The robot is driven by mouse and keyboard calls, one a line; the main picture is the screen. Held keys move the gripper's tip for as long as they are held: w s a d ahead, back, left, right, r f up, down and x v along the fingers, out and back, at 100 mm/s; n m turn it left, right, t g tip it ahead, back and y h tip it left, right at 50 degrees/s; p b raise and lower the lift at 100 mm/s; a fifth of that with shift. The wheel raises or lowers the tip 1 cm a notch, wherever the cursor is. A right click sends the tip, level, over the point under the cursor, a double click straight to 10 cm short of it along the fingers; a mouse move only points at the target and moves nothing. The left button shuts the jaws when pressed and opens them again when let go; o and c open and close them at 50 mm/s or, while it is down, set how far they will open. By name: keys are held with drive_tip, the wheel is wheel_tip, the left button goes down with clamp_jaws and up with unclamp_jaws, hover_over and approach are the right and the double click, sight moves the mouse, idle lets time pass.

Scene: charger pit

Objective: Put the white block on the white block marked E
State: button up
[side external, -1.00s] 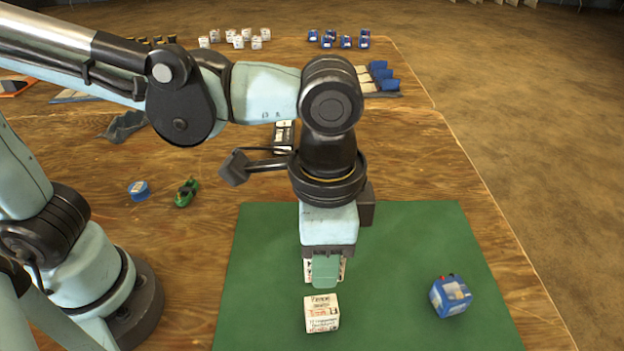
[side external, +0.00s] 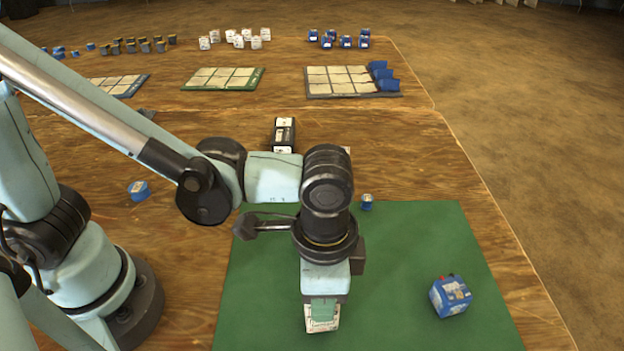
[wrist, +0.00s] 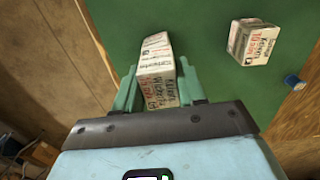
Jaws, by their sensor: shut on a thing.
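My gripper (side external: 323,308) points down over the near part of the green mat, with its pale green fingers closed on a white block. The block (side external: 322,325) carries printed text and shows just below the fingers. In the wrist view this block (wrist: 158,70) sits between the two fingers (wrist: 160,95). A second white printed block (wrist: 255,42) stands on the mat to the right in the wrist view, apart from the held one. My arm seems to hide that second block in the side view. I cannot read a clear E on either block.
A blue block (side external: 451,297) with a label and a red terminal sits on the right of the green mat (side external: 400,250). A small blue thing (side external: 366,202) is at the mat's far edge. A dark box (side external: 284,134) and flat trays (side external: 353,80) lie farther back.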

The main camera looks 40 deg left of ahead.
drive_tip(key=shift+f, duration=0.15)
drive_tip(key=o, duration=1.1)
wheel_tip(320, 180, up, 12)
drive_tip(key=w+a+f+n+t, duration=0.1)
drive_tip(key=w+a+n+t, duration=0.1)
drive_tip(key=a, duration=0.6)
drive_tip(key=w+a+f+n+t, duration=0.1)
drive_tip(key=a+n, duration=0.3)
drive_tip(key=a, duration=0.4)
drive_tip(key=w+a+f+n+t, duration=0.2)
drive_tip(key=w+a+n+t, duration=0.1)
drive_tip(key=a, duration=0.5)
drive_tip(key=shift+w+t, duration=0.3)
drive_tip(key=shift+t, duration=0.3)
